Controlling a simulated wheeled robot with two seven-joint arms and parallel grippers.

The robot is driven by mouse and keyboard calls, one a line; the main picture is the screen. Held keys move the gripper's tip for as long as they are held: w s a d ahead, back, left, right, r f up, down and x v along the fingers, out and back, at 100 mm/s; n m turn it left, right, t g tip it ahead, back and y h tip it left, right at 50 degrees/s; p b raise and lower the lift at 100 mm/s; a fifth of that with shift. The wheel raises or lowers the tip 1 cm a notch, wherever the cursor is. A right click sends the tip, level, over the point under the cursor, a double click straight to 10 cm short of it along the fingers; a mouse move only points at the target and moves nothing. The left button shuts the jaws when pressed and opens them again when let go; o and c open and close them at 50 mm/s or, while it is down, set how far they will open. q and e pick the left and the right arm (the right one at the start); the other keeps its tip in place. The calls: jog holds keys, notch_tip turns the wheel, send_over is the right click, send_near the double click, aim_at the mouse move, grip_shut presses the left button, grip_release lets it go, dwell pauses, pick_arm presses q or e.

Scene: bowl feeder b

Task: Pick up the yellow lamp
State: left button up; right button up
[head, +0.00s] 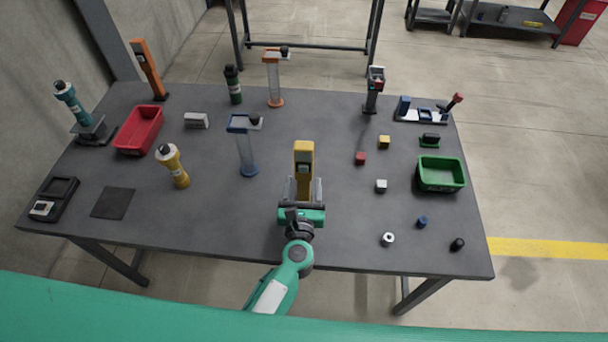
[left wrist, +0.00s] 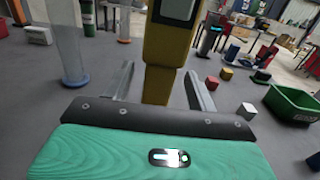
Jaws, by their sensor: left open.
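The yellow lamp (head: 304,154) stands upright near the middle of the table, a tall post with a dark-framed panel near its top. In the left wrist view the lamp (left wrist: 164,45) fills the upper middle, its top cut off, with a narrower lower stem. My left gripper (head: 303,186) is open in front of it at the lamp's lower part. In the left wrist view one finger of the left gripper (left wrist: 160,87) is on each side of the stem, with a visible gap on both sides. The lamp's foot is hidden behind the gripper. My right gripper is not in view.
A clear stand with a blue base (head: 247,155) is left of the lamp. A yellow torch-like object (head: 172,165) stands farther left. Small cubes, including a red one (head: 360,158), and a green bin (head: 441,173) are to the right. The table's front right is sparsely filled.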

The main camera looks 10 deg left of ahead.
aim_at(303, 172)
pick_arm(q)
jog(key=c, duration=1.2)
jog(key=shift+r, duration=0.1)
notch_tip(303, 172, up, 10)
jog(key=p, duration=0.8)
jog(key=shift+p, duration=0.4)
jog(key=shift+f+b, duration=0.25)
jog(key=shift+b, duration=0.05)
jog(key=shift+f, duration=0.15)
jog(key=shift+f+b, duration=1.6)
jog(key=shift+b, duration=0.15)
jog(key=shift+f+b, duration=1.65)
